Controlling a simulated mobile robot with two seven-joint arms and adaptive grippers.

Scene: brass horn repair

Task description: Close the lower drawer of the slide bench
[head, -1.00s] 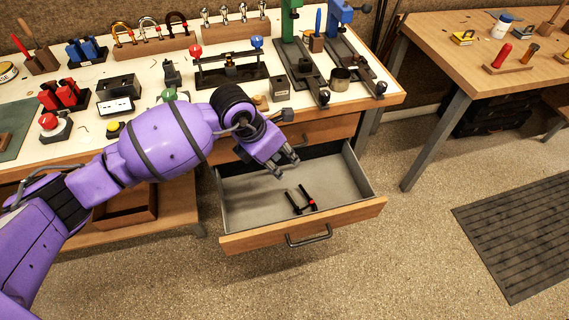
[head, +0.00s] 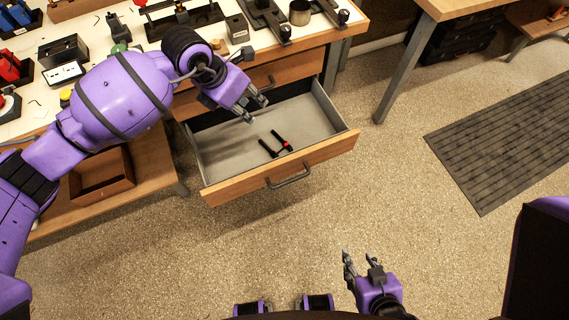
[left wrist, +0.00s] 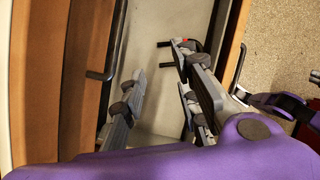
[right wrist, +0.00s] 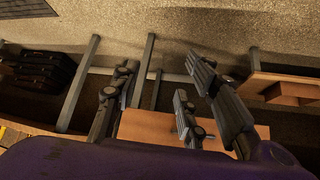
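The lower drawer (head: 235,182) of the slide bench (head: 345,32) is pulled well out, its wooden front and dark bar handle (head: 289,178) facing the open floor. A black forked item with a red spot (head: 277,146) lies on the drawer's grey floor; it also shows in the left wrist view (left wrist: 168,65). My left gripper (head: 257,109) is open and empty over the back part of the drawer. Its fingers are spread apart in the left wrist view (left wrist: 155,100). My right gripper (head: 360,258) is open and empty, low in the head view, in front of the drawer and apart from it.
An upper drawer front (head: 285,74) above looks shut. A lower shelf with a wooden tray (head: 103,178) is left of the drawer. Bench tools stand along the top. A ribbed dark mat (head: 500,140) lies at right. The floor before the drawer is clear.

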